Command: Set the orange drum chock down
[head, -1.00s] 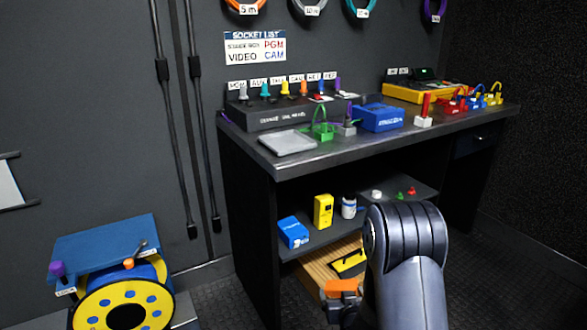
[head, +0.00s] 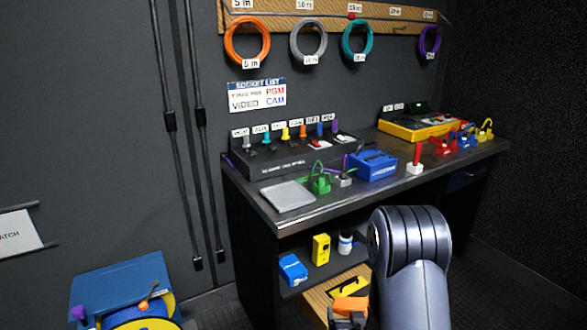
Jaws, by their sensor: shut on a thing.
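The orange drum chock (head: 350,304) shows near the bottom of the head view, just left of my large grey arm link. My gripper (head: 347,318) is dark and shut on the chock. The arm hides part of the gripper, and the frame's lower edge cuts it off. The chock appears in front of the wooden lower shelf (head: 318,296) of the desk. I cannot tell how far it is from the shelf or the floor.
The desk (head: 300,222) holds a grey pad (head: 288,197), a blue box (head: 373,166) and several coloured connectors. A blue box (head: 293,268) and yellow box (head: 321,248) sit on the middle shelf.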

